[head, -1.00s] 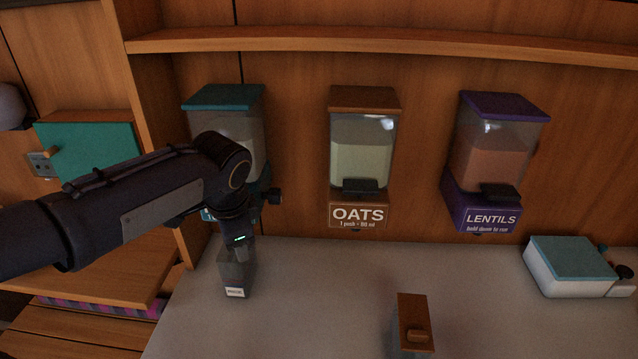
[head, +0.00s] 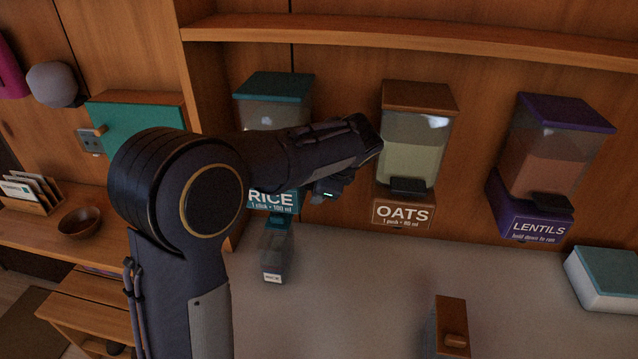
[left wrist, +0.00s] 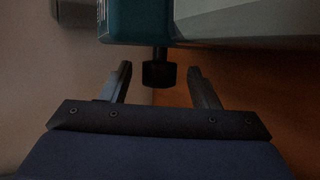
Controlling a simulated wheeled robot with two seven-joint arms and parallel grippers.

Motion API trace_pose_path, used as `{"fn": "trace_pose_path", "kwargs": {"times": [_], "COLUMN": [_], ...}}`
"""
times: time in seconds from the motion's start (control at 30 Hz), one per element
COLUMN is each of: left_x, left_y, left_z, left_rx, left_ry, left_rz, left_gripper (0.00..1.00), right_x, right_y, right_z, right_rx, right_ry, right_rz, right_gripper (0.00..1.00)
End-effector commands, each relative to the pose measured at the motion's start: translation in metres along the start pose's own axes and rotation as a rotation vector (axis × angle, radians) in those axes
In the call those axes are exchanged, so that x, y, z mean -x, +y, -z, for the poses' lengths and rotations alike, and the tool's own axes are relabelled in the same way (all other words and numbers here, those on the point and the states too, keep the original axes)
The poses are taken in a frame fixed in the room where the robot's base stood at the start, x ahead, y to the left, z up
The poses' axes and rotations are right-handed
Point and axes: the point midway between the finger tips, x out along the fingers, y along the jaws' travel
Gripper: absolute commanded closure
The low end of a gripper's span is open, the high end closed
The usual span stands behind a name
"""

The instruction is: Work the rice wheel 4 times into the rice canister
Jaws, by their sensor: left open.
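The rice dispenser (head: 273,88) has a teal lid and a teal base labelled RICE; my left arm covers much of it. The clear rice canister (head: 275,258) stands on the counter under its spout, with a small label. The rice wheel is hidden behind my arm in the head view. In the left wrist view the black rice wheel (left wrist: 159,74) sticks out from the teal base (left wrist: 140,22). My left gripper (left wrist: 161,80) is open, one finger on each side of the wheel, with gaps showing. In the head view my left gripper (head: 326,190) is right of the RICE label.
The oats dispenser (head: 403,208) is close to the right of my left gripper, and the lentils dispenser (head: 528,220) is farther right. A brown-lidded container (head: 451,315) stands at the counter front. A teal-topped white box (head: 605,280) is at right. A shelf (head: 420,45) runs above.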

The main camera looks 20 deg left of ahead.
Motion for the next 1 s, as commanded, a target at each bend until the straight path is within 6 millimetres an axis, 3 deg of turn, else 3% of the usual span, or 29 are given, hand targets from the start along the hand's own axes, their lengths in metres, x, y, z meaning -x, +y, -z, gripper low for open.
{"fn": "trace_pose_path", "kwargs": {"times": [0.13,0.4,0.73,1.0], "left_x": [-0.0100,-0.0116,-0.0113,-0.0137], "left_y": [0.0006,0.0006,0.0005,0.0024], "left_z": [0.0004,0.0004,0.0003,0.0014], "left_rx": [-0.001,0.000,0.001,0.012], "left_ry": [0.000,0.001,0.002,0.002], "left_rz": [-0.001,-0.001,0.000,0.026], "left_gripper": [0.44,0.44,0.88,0.89], "right_x": [0.0011,0.0009,0.0009,-0.0085], "right_y": [-0.0005,-0.0004,-0.0004,0.0039], "right_z": [0.0006,0.0005,0.0005,-0.0043], "right_rx": [0.000,0.000,0.000,0.000], "right_ry": [0.000,0.000,0.000,0.000], "right_rz": [0.000,0.000,0.000,0.000], "right_gripper": [0.24,0.24,0.24,0.24]}}
